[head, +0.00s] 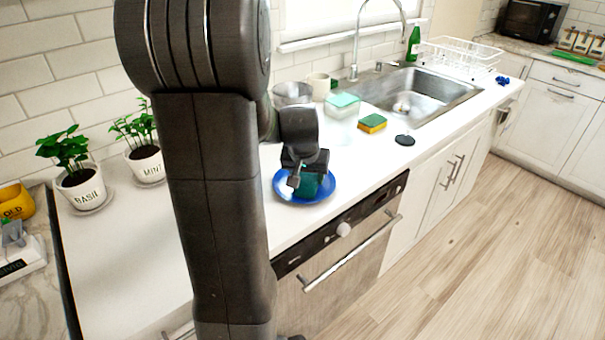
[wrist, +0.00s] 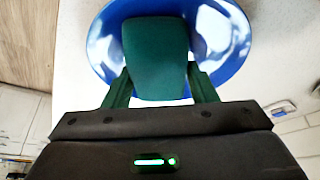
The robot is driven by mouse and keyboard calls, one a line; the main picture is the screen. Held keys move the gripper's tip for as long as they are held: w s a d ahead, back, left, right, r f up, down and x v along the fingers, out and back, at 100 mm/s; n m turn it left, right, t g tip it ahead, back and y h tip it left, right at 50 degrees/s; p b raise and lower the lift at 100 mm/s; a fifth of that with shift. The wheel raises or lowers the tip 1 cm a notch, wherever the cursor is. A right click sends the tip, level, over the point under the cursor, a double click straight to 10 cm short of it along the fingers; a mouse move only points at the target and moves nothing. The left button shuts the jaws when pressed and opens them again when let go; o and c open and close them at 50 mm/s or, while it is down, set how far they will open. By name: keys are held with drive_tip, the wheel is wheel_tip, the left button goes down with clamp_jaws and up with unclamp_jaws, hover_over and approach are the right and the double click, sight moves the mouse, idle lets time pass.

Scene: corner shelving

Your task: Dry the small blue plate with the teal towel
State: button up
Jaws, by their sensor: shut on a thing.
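The small blue plate (head: 287,193) lies on the white counter above the oven, near the counter's front edge. The teal towel (head: 310,184) is over the plate, held by my gripper (head: 306,178). In the wrist view, my gripper (wrist: 160,88) is shut on the towel (wrist: 154,50), with one finger at each side of it. The plate (wrist: 233,50) shows behind the towel, its blue rim and shiny inner face visible on both sides. The towel hides the plate's middle. I cannot tell how firmly the towel touches the plate.
A yellow and green sponge (head: 372,123), a black round item (head: 404,140) and a clear container (head: 343,104) sit between plate and sink (head: 420,95). A white dish rack (head: 460,55) stands beyond the sink. Potted basil (head: 78,185) and mint (head: 147,163) stand at left.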

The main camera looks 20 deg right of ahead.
drive_tip(key=shift+s+d, duration=0.15)
drive_tip(key=shift+s, duration=0.1)
drive_tip(key=shift+s+d, duration=0.15)
drive_tip(key=shift+s, duration=0.1)
drive_tip(key=shift+w+a+f+b, duration=0.1)
drive_tip(key=shift+w+a+b, duration=0.3)
drive_tip(key=shift+a, duration=0.15)
drive_tip(key=shift+w+a, duration=0.7)
drive_tip(key=shift+a, duration=0.2)
drive_tip(key=shift+w+d, duration=0.15)
drive_tip(key=shift+w, duration=0.15)
drive_tip(key=shift+w, duration=0.1)
drive_tip(key=shift+s+d, duration=0.5)
drive_tip(key=shift+d, duration=0.35)
drive_tip(key=shift+s+d, duration=0.5)
drive_tip(key=shift+d, duration=0.3)
drive_tip(key=shift+d, duration=0.1)
